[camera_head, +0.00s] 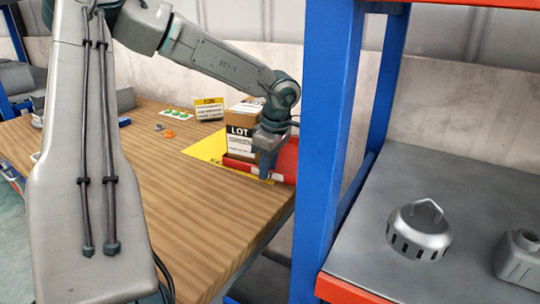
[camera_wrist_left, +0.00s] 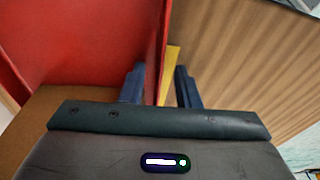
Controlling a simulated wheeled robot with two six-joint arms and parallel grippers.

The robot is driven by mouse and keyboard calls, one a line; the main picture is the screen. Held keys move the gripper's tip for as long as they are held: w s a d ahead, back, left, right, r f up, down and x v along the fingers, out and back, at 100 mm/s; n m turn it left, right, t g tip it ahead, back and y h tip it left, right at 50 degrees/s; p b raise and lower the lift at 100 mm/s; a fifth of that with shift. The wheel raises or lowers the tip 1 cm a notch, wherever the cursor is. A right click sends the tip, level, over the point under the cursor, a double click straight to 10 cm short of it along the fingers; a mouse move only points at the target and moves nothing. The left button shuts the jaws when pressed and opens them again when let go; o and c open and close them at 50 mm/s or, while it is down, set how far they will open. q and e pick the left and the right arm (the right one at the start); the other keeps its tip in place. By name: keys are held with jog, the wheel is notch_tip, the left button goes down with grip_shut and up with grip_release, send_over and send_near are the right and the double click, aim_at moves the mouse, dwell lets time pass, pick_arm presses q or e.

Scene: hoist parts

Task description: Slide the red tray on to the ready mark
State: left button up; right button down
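The red tray (camera_head: 240,165) is on the wooden bench by the blue post, with a brown box labelled LOT (camera_head: 239,128) standing in it. A flat yellow patch (camera_head: 205,149), possibly the ready mark, lies on the bench left of the tray and reaches under or beside it. My left gripper (camera_head: 268,174) is down at the tray's near wall. In the left wrist view its fingers (camera_wrist_left: 160,86) are apart, one each side of the red tray wall (camera_wrist_left: 150,35). A gap shows between the wall and the right finger. My right gripper is not in view.
A yellow-and-white sign (camera_head: 209,109), a card with green dots (camera_head: 174,114) and small orange parts (camera_head: 169,133) are at the back of the wooden bench (camera_head: 200,210). A blue post (camera_head: 325,130) stands close right of the tray. A grey shelf holds a metal hook part (camera_head: 420,232).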

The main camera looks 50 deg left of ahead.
pick_arm(q)
jog(key=shift+f, duration=0.2)
grip_shut()
jog(key=shift+a+r, duration=0.1)
jog(key=shift+a, duration=0.05)
